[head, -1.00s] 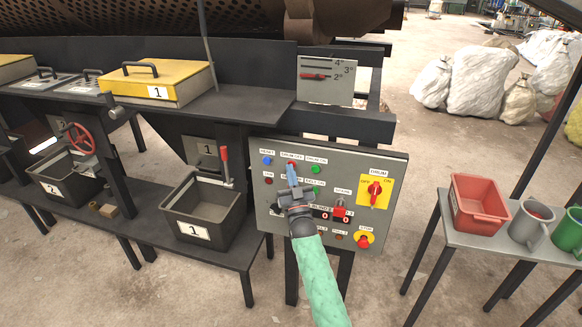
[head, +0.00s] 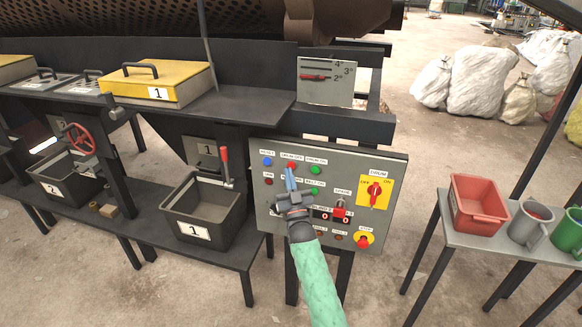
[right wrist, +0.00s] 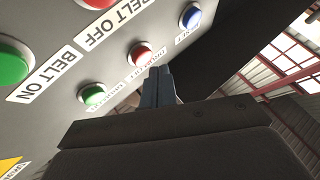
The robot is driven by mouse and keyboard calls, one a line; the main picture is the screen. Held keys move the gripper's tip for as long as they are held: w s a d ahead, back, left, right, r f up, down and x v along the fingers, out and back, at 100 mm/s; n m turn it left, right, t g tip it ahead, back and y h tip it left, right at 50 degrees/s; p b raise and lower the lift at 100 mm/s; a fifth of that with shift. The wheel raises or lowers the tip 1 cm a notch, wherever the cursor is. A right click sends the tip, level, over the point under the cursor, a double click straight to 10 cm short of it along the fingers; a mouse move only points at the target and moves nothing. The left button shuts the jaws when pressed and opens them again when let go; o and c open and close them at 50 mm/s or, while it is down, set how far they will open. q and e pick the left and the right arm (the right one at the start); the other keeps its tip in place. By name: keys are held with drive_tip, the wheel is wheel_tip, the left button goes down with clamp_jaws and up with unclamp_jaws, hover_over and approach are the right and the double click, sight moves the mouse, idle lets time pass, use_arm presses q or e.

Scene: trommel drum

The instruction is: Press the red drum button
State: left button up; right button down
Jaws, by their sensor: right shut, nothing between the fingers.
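The control panel (head: 262,215) is grey and stands in the middle of the head view. Its red drum button (head: 291,165), labelled DRUM OFF, is in the top row between a blue and a green button. It also shows whole in the right wrist view (right wrist: 140,54). My right gripper (head: 289,172) is shut and empty, with its fingers pointing at the panel just below this button. In the right wrist view, the fingertips (right wrist: 156,72) are close to the red button and appear apart from it. My left gripper is not in view.
Close by are the blue reset button (head: 267,161), the green drum-on button (head: 314,170) and the yellow drum switch plate (head: 388,190). A red emergency-style stop knob (head: 363,241) is lower right. A side table (head: 470,240) holds a red bin and mugs.

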drive_tip(key=shift+s, duration=0.1)
drive_tip(key=s, duration=0.1)
drive_tip(key=s+a+p, duration=0.1)
drive_tip(key=s, duration=0.2)
drive_tip(key=shift+s+a, duration=0.3)
idle(0.6)
